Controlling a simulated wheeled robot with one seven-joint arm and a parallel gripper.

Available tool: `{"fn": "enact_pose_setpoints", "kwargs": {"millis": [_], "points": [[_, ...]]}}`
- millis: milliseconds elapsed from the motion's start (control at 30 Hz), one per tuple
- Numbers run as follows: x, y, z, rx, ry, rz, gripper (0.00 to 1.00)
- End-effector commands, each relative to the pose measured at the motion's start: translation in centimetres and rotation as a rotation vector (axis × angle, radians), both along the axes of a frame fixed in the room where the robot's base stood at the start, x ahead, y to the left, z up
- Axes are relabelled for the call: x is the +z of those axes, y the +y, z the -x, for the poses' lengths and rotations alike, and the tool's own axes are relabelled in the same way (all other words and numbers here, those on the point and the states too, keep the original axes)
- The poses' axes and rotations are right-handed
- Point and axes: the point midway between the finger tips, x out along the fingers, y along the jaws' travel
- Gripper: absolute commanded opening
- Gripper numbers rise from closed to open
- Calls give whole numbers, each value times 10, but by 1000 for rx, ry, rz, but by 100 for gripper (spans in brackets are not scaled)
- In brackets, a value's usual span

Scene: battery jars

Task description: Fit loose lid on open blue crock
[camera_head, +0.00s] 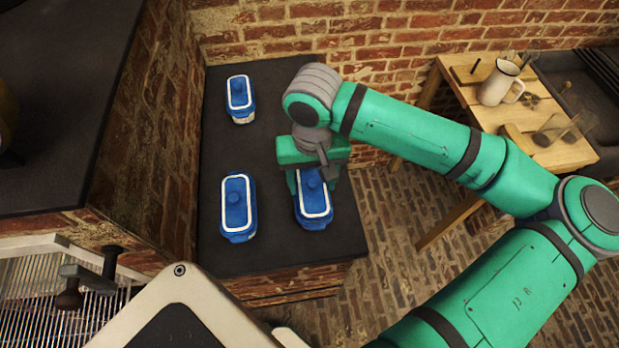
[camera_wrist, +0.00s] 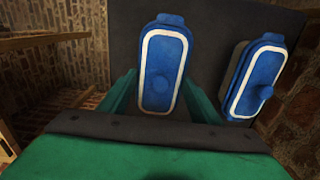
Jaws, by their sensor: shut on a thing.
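My gripper (camera_head: 313,176) is at the right-hand blue crock (camera_head: 317,225) on the dark counter. Its fingers are shut on the blue lid (camera_head: 313,201), which has a white band around its top and a round knob. The wrist view shows the same lid (camera_wrist: 163,75) between the two green fingers (camera_wrist: 161,80), its knob not visible there. The lid lies over the crock, lined up lengthwise with it. I cannot tell whether it is fully seated or whether the fingers press the crock too.
A lidded blue crock (camera_head: 238,205) stands to the left, also in the wrist view (camera_wrist: 256,80). Another lidded one (camera_head: 240,95) stands at the back left. The dark counter (camera_head: 275,255) is bare between them. Brick walls border it. A wooden table (camera_head: 565,152) with a white mug (camera_head: 499,84) stands right.

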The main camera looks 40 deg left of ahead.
Motion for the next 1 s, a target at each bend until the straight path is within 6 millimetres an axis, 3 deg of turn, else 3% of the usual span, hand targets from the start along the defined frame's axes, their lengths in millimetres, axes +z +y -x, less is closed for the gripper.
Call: {"fn": "enact_pose_setpoints", "kwargs": {"millis": [567,600,633,867,1000], "points": [[-14,2,3,6,3,4,29],[-14,3,3,7,3,4,67],[-14,3,3,8,3,4,74],[-11,4,4,10,5,1,76],[3,4,3,9,4,-1,76]]}}
